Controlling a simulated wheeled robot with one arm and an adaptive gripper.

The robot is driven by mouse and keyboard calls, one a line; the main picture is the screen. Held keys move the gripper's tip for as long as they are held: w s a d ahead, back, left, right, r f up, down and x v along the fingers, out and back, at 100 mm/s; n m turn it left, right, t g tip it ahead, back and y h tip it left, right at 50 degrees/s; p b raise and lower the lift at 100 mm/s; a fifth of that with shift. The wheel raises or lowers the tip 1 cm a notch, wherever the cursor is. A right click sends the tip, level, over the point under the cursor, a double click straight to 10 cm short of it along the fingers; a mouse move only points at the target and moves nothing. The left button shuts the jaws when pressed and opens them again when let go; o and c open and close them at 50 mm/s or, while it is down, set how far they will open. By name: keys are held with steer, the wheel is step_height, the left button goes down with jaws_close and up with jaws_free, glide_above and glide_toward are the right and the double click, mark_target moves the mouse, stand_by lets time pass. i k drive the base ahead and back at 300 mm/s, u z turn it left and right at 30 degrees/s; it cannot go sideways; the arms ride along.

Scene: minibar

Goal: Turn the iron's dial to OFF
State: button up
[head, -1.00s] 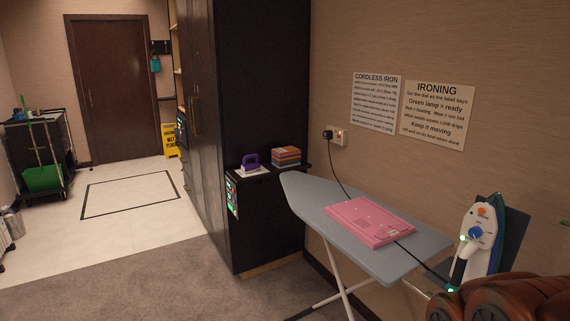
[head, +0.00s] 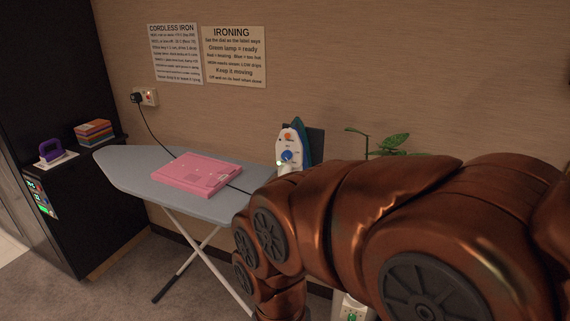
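The iron (head: 289,148) stands upright on its heel at the right end of the ironing board (head: 125,166), against a dark rest plate. It is white with a teal soleplate edge. The dial's setting is too small to read. My copper-coloured arm fills the lower right and hides the board's right end. My gripper is not in view.
A cord runs from the wall socket (head: 149,97). A purple iron-shaped item (head: 50,151) and stacked cloths (head: 94,132) sit on the black cabinet at left. A green plant (head: 388,143) stands behind my arm. Carpet at lower left is clear.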

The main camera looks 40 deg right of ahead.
mark_target(286, 156)
steer(key=z, duration=0.05)
steer(key=k, duration=0.5)
steer(key=z, duration=1.85)
steer(key=i, duration=0.55)
steer(key=u, duration=2.75)
